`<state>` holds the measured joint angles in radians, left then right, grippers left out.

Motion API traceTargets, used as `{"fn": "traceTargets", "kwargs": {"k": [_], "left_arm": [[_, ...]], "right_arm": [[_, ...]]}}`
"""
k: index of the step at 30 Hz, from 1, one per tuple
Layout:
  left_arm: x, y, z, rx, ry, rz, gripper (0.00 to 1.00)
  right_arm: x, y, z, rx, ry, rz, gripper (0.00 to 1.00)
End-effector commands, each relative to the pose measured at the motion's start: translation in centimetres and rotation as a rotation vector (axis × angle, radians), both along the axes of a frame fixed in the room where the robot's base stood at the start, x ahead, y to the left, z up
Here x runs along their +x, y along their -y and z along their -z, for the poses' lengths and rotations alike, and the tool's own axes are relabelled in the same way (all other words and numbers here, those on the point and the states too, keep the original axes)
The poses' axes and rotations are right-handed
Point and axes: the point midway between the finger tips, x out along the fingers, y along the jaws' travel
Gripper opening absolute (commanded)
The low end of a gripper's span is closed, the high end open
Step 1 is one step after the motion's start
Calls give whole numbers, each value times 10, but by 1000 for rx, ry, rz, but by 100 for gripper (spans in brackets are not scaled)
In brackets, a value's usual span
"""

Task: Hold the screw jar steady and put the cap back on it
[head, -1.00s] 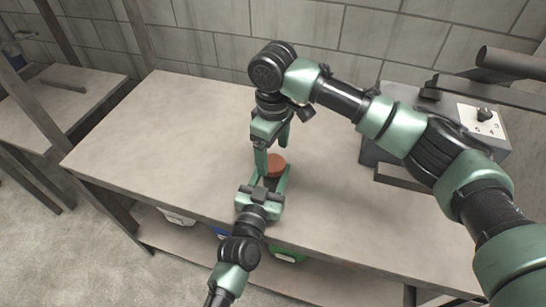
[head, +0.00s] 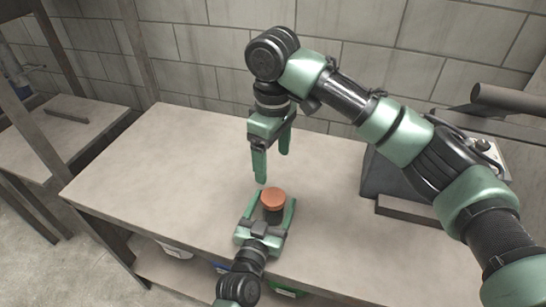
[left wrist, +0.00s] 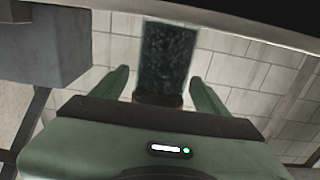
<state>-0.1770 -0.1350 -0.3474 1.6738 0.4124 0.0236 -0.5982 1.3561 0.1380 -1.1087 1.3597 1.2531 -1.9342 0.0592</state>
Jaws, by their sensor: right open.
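The screw jar (head: 273,215) stands upright on the workbench, dark below its orange-brown cap (head: 273,196). The cap sits on top of the jar; I cannot tell how tightly. My left gripper (head: 272,199) is low at the bench with one finger on each side of the jar. Gaps show between the fingers and the jar, so it is open around it. In the left wrist view the dark jar (left wrist: 168,58) stands between the two fingers, with the cap's edge (left wrist: 158,98) partly hidden by the gripper body. My right gripper (head: 272,166) is open and empty, pointing down above the cap.
The workbench top (head: 170,165) is clear to the left. A grey machine box (head: 385,180) stands at the right, partly behind my right arm. A block wall (head: 220,60) rises behind. Several containers, one green (head: 287,292), are on the lower shelf.

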Motion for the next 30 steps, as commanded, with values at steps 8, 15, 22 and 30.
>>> {"fn": "traceTargets", "kwargs": {"k": [8,15,22,30], "left_arm": [[-1,0,0,0,0,0,74],[-30,-9,2,0,-3,1,74],[-64,-21,2,1,-2,0,74],[-74,-24,0,1,0,0,74]], "right_arm": [[0,0,1,0,0,0,80],[0,0,4,0,0,0,80],[0,0,7,0,0,0,80],[0,0,8,0,0,0,80]]}}
